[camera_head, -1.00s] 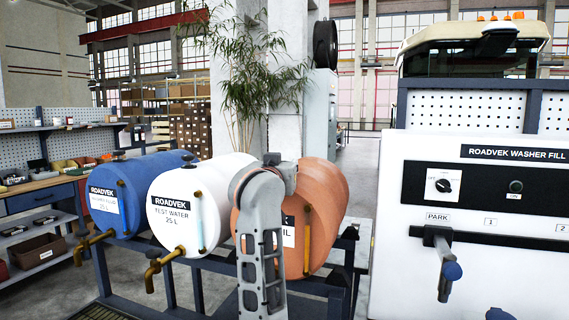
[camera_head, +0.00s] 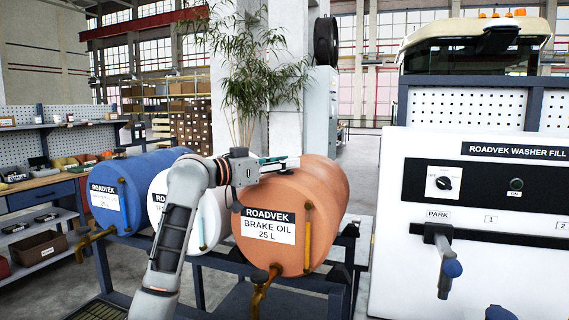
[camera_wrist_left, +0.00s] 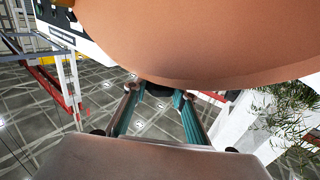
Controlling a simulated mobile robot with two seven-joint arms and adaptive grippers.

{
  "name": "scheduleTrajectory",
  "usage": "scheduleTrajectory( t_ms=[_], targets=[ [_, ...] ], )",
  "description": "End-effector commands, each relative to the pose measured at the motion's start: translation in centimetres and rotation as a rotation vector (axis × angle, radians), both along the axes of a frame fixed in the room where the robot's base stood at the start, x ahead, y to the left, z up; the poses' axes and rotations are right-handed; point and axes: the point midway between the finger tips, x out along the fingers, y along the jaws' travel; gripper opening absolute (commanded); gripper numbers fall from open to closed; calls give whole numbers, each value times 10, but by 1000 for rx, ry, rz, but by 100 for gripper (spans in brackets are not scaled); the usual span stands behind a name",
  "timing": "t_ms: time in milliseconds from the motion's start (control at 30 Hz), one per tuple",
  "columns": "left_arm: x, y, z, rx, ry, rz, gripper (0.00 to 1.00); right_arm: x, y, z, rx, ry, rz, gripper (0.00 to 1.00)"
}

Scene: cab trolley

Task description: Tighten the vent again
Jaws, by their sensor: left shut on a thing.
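The orange barrel (camera_head: 290,195) labelled brake oil lies on the rack in the middle of the head view. Its small dark vent (camera_head: 286,171) is on top, partly hidden by my left gripper (camera_head: 280,162). My left gripper reaches across from the left, with its teal fingers at the barrel's top. In the left wrist view the fingers (camera_wrist_left: 157,94) are closed on the dark vent (camera_wrist_left: 158,88), right against the barrel's curved side (camera_wrist_left: 200,45). My right gripper is not in view.
A white barrel (camera_head: 158,207) and a blue barrel (camera_head: 135,185) lie to the left on the same dark rack (camera_head: 320,280). A brass tap (camera_head: 262,290) hangs below the orange barrel. The washer fill panel (camera_head: 480,220) with a lever (camera_head: 447,265) stands right.

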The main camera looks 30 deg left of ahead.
Motion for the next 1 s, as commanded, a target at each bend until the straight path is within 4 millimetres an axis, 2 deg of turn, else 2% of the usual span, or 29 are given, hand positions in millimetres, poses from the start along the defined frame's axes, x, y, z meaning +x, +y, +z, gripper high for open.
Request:
scheduleTrajectory(
  t_ms=[600,1000],
  targets=[
    [2,3,1,-4,-1,-431,5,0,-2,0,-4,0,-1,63],
    [1,1,1,0,-2,-586,5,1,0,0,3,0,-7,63]
  ],
)
